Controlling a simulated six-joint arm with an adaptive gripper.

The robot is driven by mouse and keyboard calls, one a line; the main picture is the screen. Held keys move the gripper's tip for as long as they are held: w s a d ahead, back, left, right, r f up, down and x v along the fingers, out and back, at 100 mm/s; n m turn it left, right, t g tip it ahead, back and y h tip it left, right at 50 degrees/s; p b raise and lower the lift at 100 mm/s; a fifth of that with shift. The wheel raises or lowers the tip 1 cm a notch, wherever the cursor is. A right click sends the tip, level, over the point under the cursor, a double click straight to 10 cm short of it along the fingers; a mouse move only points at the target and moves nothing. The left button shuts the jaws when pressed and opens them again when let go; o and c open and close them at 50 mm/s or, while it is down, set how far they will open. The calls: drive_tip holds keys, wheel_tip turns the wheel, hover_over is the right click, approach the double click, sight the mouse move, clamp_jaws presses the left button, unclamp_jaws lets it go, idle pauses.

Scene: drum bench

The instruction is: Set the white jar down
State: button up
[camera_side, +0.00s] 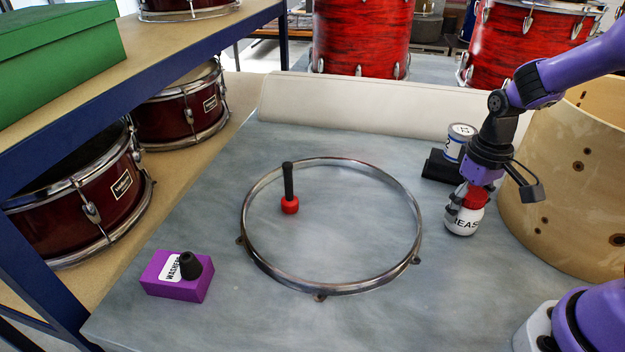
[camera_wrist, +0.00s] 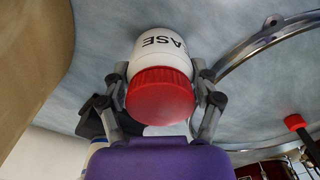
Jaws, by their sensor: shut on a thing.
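The white jar (camera_side: 463,217) has a red lid and dark lettering that ends in "EASE". It is upright at the right of the bench, outside the metal hoop. My gripper (camera_side: 466,198) is above it with its fingers shut on its upper part. In the wrist view the jar (camera_wrist: 158,50) sits between the two fingers of my gripper (camera_wrist: 163,92), with the red lid towards the camera. I cannot tell whether the jar's base touches the bench top (camera_side: 350,320) or is slightly above it.
A metal hoop (camera_side: 330,291) lies left of the jar, with a red-headed black tool (camera_side: 289,190) inside it. A wooden drum shell (camera_side: 565,190) stands close on the right. A white can (camera_side: 459,142) and a black object (camera_side: 438,168) are behind. A purple box (camera_side: 178,284) sits front left.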

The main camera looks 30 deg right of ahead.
drive_tip(key=shift+f, duration=0.2)
drive_tip(key=shift+f, duration=0.15)
drive_tip(key=o, duration=1.3)
drive_tip(key=r, duration=0.7)
drive_tip(key=s+r, duration=0.1)
drive_tip(key=r, duration=0.2)
drive_tip(key=shift+r, duration=0.15)
drive_tip(key=s+a+r+n+t, duration=0.2)
drive_tip(key=a+r+t, duration=0.3)
drive_tip(key=a, duration=0.3)
drive_tip(key=shift+s+t, duration=0.3)
drive_tip(key=shift+s, duration=0.6)
